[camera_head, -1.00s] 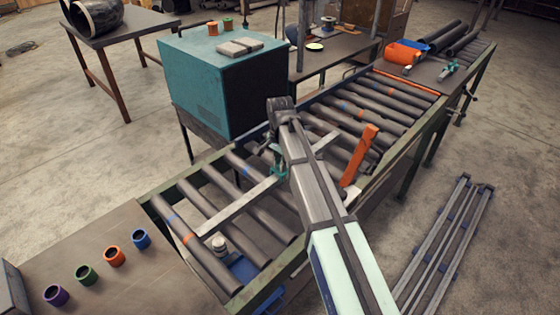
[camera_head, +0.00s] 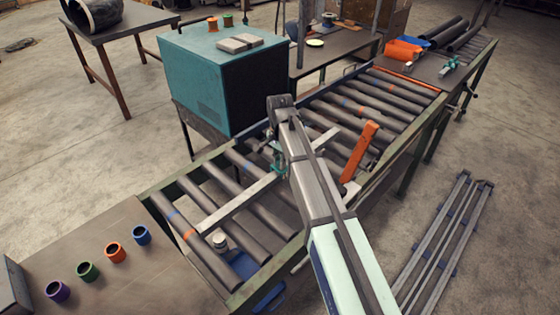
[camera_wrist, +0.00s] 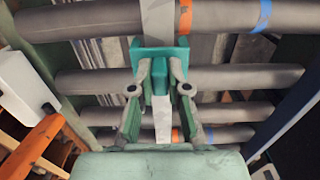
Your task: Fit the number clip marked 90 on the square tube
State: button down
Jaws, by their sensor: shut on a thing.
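The square tube (camera_head: 235,205) is a long pale grey bar lying slantwise across the rollers. In the wrist view the tube (camera_wrist: 158,20) runs up the middle, above and below my gripper. My gripper (camera_wrist: 160,70) is shut on a teal clip (camera_wrist: 160,54), with one finger on each side. The clip lies across the line of the tube. I cannot tell whether it is seated around the tube or just over it. No number is readable on it. In the head view my gripper (camera_head: 278,160) is at the tube's middle, partly hidden by my arm.
Dark rollers (camera_head: 185,210) lie under the tube in a green-railed conveyor. An orange upright lever (camera_head: 360,152) stands right of my arm. A teal cabinet (camera_head: 215,90) stands behind. Several coloured rings (camera_head: 114,252) sit on the left table. Another teal tool (camera_head: 450,65) lies at the far right.

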jog(key=shift+f, duration=0.6)
jog(key=c, duration=1.1)
grip_release()
jog(key=shift+o, duration=0.2)
notch_tip(320, 180, up, 12)
jog(key=shift+s+d, duration=0.1)
